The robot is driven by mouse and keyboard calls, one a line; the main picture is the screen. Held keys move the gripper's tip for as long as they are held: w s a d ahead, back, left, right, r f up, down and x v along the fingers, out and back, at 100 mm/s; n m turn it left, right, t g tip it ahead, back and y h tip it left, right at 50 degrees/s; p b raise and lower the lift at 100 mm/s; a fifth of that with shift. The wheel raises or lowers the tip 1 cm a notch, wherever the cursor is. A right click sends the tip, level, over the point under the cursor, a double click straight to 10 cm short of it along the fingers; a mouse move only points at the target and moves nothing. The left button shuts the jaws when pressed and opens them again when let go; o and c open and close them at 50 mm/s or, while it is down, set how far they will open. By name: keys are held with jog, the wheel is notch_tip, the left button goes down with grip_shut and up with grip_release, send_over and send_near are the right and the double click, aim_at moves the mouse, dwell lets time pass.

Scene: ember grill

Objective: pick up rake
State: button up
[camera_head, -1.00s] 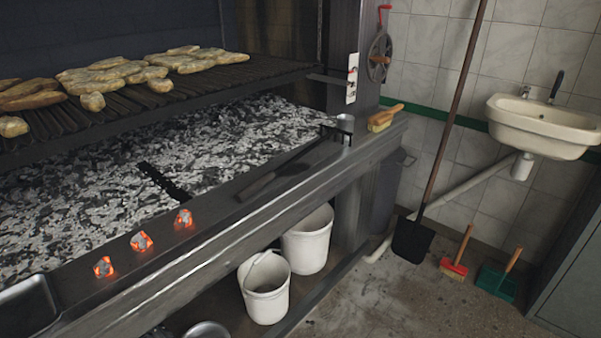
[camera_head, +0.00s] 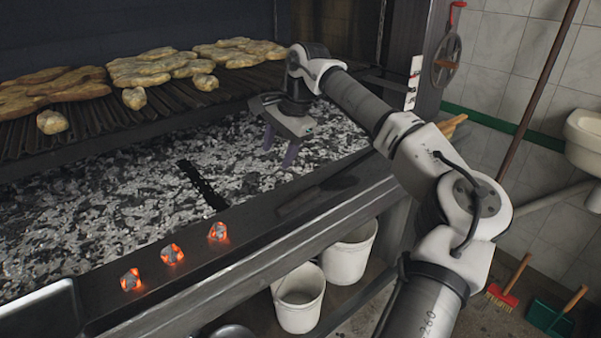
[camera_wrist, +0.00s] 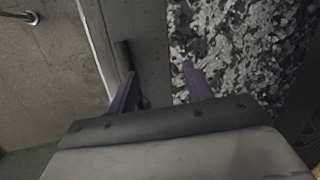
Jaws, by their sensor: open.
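The rake is most likely the dark long-handled tool on the grill's front ledge; its handle (camera_head: 298,201) shows in the head view, and its far end is hidden behind my arm. In the wrist view a dark bar, likely its handle (camera_wrist: 123,55), lies on the grey ledge close to my left finger. My gripper (camera_head: 279,148) is open and empty, pointing down above the coals and beyond the handle. In the wrist view my gripper (camera_wrist: 161,82) has its fingers apart, over the boundary of ledge and coals.
Glowing embers (camera_head: 172,254) sit on the ledge at left. The grill rack (camera_head: 150,118) with several food pieces (camera_head: 150,68) stands above the coals (camera_head: 130,185). White buckets (camera_head: 299,298) stand below. A long pole (camera_head: 540,90), a red brush (camera_head: 503,297) and a sink are at right.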

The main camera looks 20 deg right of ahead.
jog(key=h, duration=0.2)
send_near(310, 189)
jog(key=f, duration=0.1)
jog(key=w+f, duration=0.1)
jog(key=f, duration=0.1)
jog(key=shift+w+d+f+m+p, duration=0.1)
jog(key=shift+w+f+m+p, duration=0.05)
jog(key=shift+m+p, duration=0.15)
jog(key=shift+s+a+p+x, duration=0.1)
jog(key=shift+s+p+x, duration=0.1)
jog(key=shift+x, duration=0.85)
jog(key=shift+s+a+p+x, duration=0.1)
jog(key=shift+p+x, duration=0.15)
jog(key=shift+x, duration=0.75)
jog(key=shift+s+p+x, duration=0.1)
jog(key=shift+p+x, duration=0.1)
jog(key=shift+x, duration=0.85)
grip_shut()
